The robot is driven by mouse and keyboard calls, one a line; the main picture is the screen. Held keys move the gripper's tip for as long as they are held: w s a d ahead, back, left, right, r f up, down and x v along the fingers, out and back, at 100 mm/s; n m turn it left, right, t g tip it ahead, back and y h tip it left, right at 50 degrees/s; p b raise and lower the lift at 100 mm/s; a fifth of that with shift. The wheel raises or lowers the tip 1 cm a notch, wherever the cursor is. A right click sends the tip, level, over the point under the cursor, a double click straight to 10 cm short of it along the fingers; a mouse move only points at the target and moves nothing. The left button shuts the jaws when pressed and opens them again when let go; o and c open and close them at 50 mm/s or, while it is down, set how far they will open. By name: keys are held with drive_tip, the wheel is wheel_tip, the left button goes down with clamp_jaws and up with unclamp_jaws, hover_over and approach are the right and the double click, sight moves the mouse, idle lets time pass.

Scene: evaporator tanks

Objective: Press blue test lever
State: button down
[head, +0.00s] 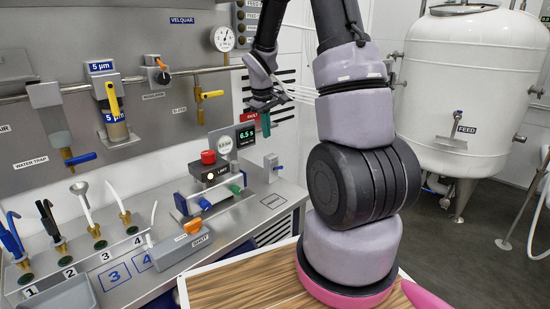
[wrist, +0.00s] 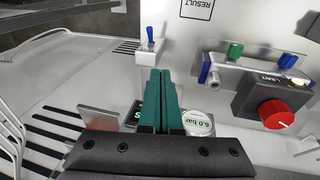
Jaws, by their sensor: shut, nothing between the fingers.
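A small box (head: 268,168) with a short blue lever (head: 279,168) stands at the back right of the steel bench in the head view. In the wrist view the blue lever (wrist: 150,35) stands upright on its pale box (wrist: 149,55), ahead of and slightly left of the fingertips. My gripper (head: 266,132) is above the bench and near this lever, apart from it as far as I can see. Its green fingers (wrist: 160,75) are pressed together with nothing between them. The word "test" is not readable on the box.
A test block with a red knob (head: 208,157) and blue and green ends stands left of the lever. A wooden-topped surface (head: 240,287) is in front; a white tank (head: 473,90) stands right.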

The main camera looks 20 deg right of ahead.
approach(278, 168)
wheel_tip(278, 168, down, 3)
drive_tip(key=w+a, duration=0.2)
drive_tip(key=d+f, duration=0.2)
drive_tip(key=f, duration=0.1)
drive_tip(key=shift+s+d+f, duration=0.1)
drive_tip(key=shift+s+d, duration=0.1)
drive_tip(key=shift+d, duration=0.05)
